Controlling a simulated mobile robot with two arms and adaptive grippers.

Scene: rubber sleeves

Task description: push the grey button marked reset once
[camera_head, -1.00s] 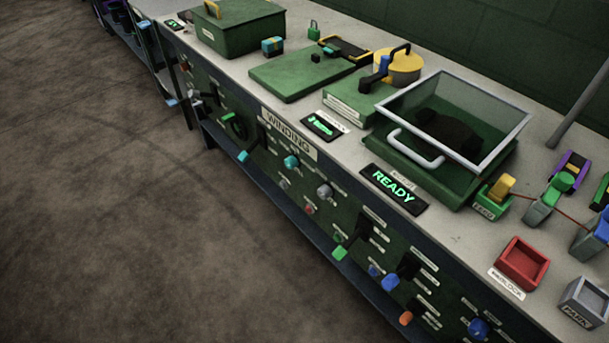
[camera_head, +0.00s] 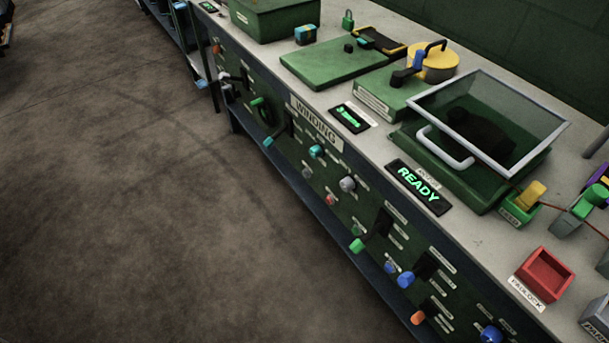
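The front panel (camera_head: 291,182) of the bench carries several small controls with labels too small to read. Two of them are grey: a small, flat-looking one (camera_head: 307,173) below the WINDING sign (camera_head: 316,124), and a larger round one (camera_head: 347,184) to its right. I cannot read which one is marked reset. A small red control (camera_head: 330,199) sits just below and between them. Neither of my grippers is in view, and nothing touches the panel.
On the bench top are a READY display (camera_head: 418,186), a glass-lidded green box (camera_head: 440,180), a green plate (camera_head: 330,64) and a red PADLOCK tray (camera_head: 545,276). The floor (camera_head: 130,200) in front is clear.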

